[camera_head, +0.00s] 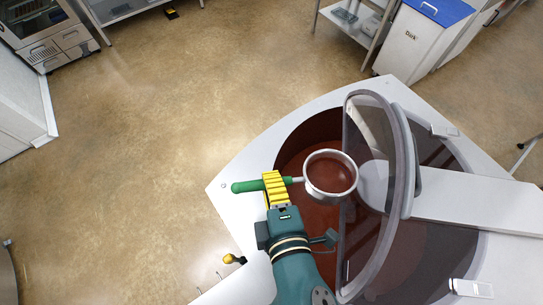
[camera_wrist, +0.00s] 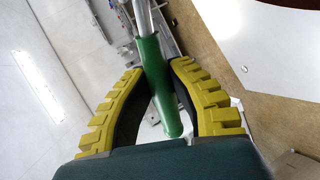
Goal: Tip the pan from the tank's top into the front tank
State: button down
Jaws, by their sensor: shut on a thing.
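The pan (camera_head: 330,178) is a round, pale-rimmed metal vessel with a brown inside, at the right end of a green handle (camera_head: 246,186). It is held over the open part of the front tank (camera_head: 318,217), whose round opening shows brown liquid. I cannot tell the pan's exact tilt or how full it is. My gripper (camera_head: 277,187), with yellow ribbed fingers, is shut on the green handle. The wrist view shows the handle (camera_wrist: 160,85) between both fingers; the pan's bowl is not clear there.
A curved clear lid (camera_head: 368,190) stands raised just right of the pan. The white machine top (camera_head: 460,205) reaches right, with a darker tank under clear covers. A small yellow knob (camera_head: 230,258) is at the machine's front left. A bin with a blue lid (camera_head: 440,10) stands behind.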

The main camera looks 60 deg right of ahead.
jog(key=shift+f+g+y+p, duration=0.2)
jog(key=shift+g+y+p, duration=0.2)
jog(key=shift+p, duration=1.1)
jog(key=p, duration=0.2)
jog(key=g+y+p, duration=0.2)
jog(key=p, duration=0.1)
jog(key=shift+w+d+r+p, duration=0.2)
jog(key=shift+w+r+p, duration=0.05)
jog(key=shift+r+p, duration=0.1)
jog(key=shift+d+g+y+p, duration=0.1)
jog(key=shift+g+y+p, duration=0.25)
jog(key=shift+p, duration=0.25)
jog(key=shift+w+d+r+g+y+p, duration=0.15)
jog(key=shift+g+y+p, duration=0.4)
jog(key=shift+p, duration=0.7)
jog(key=shift+w+d+f+g+y+p, duration=0.4)
jog(key=shift+w+d+f+g+y, duration=0.15)
jog(key=shift+g+y, duration=0.75)
jog(key=shift+w+d+f+g+y+p, duration=0.35)
jog(key=shift+w+d+f+g+y, duration=0.15)
jog(key=shift+g+y, duration=0.8)
jog(key=shift+w+d+f+g+y+p, duration=0.45)
jog(key=shift+w+g+y, duration=0.15)
jog(key=shift+g+y, duration=0.7)
